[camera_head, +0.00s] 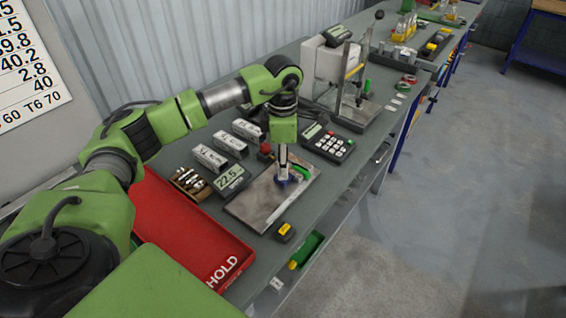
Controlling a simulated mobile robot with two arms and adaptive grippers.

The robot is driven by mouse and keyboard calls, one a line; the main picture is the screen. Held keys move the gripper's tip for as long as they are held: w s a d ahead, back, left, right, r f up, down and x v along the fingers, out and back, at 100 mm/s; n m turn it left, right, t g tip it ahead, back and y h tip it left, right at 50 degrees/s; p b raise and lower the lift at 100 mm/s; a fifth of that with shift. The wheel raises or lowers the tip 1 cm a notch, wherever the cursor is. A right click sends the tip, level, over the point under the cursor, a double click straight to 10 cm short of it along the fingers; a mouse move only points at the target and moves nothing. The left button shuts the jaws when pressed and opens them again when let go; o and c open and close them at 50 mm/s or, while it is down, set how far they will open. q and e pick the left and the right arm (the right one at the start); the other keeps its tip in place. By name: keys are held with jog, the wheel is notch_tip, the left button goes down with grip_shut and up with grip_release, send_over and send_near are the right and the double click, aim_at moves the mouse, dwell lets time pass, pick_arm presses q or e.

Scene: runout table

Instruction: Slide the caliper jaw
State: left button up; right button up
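My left gripper (283,176) points down over a grey metal plate (255,208) on the bench. I cannot make out a caliper jaw clearly; the gripper hides part of what is on the plate. A grey display (231,180) reading about 22.5 stands left of the plate. My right gripper is not in view.
A red HOLD tray (185,230) lies left of the plate. A keypad device (329,144) stands behind it, before a lever press (352,85). A small black-yellow item (284,232) and green bin (307,250) are near the front edge.

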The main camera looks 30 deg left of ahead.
pick_arm(q)
jog(key=shift+r, duration=0.1)
notch_tip(320, 180, up, 12)
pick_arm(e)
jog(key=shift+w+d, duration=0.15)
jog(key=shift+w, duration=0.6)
pick_arm(q)
notch_tip(320, 180, down, 12)
jog(key=n+p, duration=0.1)
jog(key=n, duration=0.4)
jog(key=n+p, duration=0.1)
jog(key=n, duration=0.4)
jog(key=shift+s+f, duration=0.15)
jog(key=shift+f, duration=0.05)
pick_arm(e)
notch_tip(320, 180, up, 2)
pick_arm(q)
grip_shut()
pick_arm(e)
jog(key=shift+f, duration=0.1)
